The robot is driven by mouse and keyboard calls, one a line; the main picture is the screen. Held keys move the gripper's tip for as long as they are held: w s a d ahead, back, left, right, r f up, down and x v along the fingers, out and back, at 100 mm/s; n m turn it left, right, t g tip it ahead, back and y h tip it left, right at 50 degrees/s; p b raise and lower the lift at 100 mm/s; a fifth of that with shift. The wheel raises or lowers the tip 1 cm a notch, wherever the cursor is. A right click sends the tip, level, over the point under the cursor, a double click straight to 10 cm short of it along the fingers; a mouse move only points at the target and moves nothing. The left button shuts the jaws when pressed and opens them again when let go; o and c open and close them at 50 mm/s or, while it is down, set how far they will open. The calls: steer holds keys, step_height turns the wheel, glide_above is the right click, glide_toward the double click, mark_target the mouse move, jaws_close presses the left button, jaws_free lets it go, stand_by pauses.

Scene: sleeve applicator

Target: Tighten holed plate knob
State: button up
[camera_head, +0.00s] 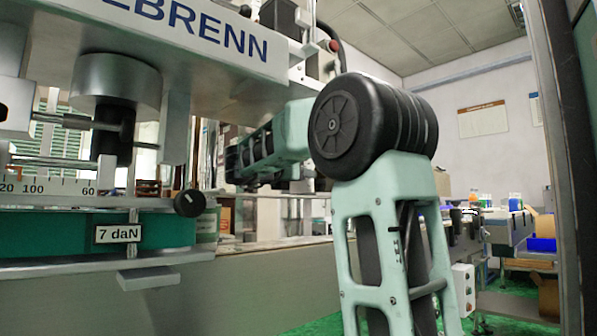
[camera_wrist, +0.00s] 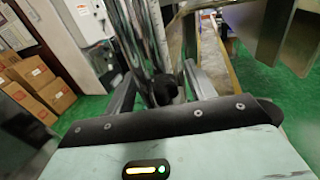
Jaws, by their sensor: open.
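A round black knob (camera_head: 189,203) sits at the right end of the white scale, beside the "7 daN" label, in the head view. In the wrist view a dark rounded knob (camera_wrist: 165,90) shows between the two grey fingers of my gripper (camera_wrist: 163,84). It looks like a knob of the machine, but I cannot tell for sure that it is the same one. The fingers are apart, with gaps on both sides of it. In the head view my arm reaches left toward the machine, and the fingertips are not clear there. I cannot make out a holed plate.
The machine's white beam (camera_head: 190,40) and metal cylinder (camera_head: 115,80) hang above the scale (camera_head: 45,188). A green block (camera_head: 60,235) lies below it. In the wrist view, metal rods rise just beyond the fingers, and cardboard boxes (camera_wrist: 35,75) stand at the left on green floor.

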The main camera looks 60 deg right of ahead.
steer(key=shift+d, duration=0.2)
steer(key=shift+c, duration=0.3)
steer(key=c, duration=0.9)
steer(key=shift+m+g, duration=0.8)
steer(key=shift+g, duration=0.4)
steer(key=shift+s+m+g+y, duration=0.25)
steer(key=shift+m+g+y, duration=0.25)
steer(key=shift+m+g, duration=0.5)
steer(key=o, duration=1)
steer(key=shift+c, duration=0.2)
steer(key=shift+a+n, duration=0.15)
steer(key=shift+n, duration=0.15)
